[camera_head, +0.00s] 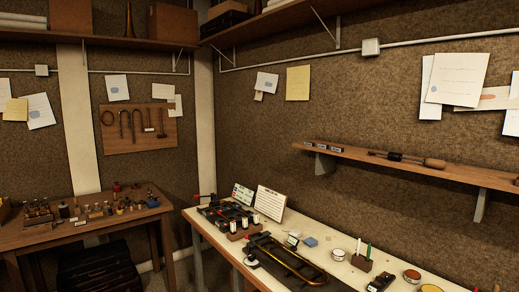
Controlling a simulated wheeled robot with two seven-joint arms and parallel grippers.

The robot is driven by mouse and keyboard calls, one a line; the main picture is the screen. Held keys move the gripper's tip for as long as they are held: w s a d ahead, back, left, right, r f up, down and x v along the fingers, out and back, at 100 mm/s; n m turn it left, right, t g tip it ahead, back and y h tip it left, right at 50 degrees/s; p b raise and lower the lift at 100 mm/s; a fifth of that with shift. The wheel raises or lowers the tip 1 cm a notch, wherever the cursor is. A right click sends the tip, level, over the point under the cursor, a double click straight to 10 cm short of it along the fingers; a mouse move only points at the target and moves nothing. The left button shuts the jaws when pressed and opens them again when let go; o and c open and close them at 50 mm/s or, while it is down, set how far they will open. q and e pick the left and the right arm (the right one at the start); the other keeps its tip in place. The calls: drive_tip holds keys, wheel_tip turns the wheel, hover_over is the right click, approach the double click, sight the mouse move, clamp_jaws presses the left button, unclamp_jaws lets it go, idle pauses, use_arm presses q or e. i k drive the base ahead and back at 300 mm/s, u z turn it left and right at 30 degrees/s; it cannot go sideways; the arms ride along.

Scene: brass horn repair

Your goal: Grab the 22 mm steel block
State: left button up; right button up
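Neither of my grippers is in view. I cannot pick out the 22 mm steel block for certain. Three small dark blocks with pale labels stand in a row on the wall shelf (400,164), at its left end: a left one (309,143), a middle one (321,146) and a right one (335,149). Their label text is too small to read. Several small metal and dark pieces also stand on the wooden side table (30,238) at the left, too small to identify.
A long tool with a wooden handle (434,163) lies on the shelf. The pale workbench (340,270) below holds a dark tray with a brass tube (285,257), a rack of dark items (226,214), a pen holder (361,263) and round tins (411,276). A pegboard (138,128) hangs at the left.

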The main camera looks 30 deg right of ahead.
sight(320, 145)
drive_tip(key=u, duration=0.35)
drive_tip(key=i, duration=0.8)
drive_tip(key=z, duration=0.55)
drive_tip(key=i, duration=1.55)
drive_tip(key=z, duration=1.1)
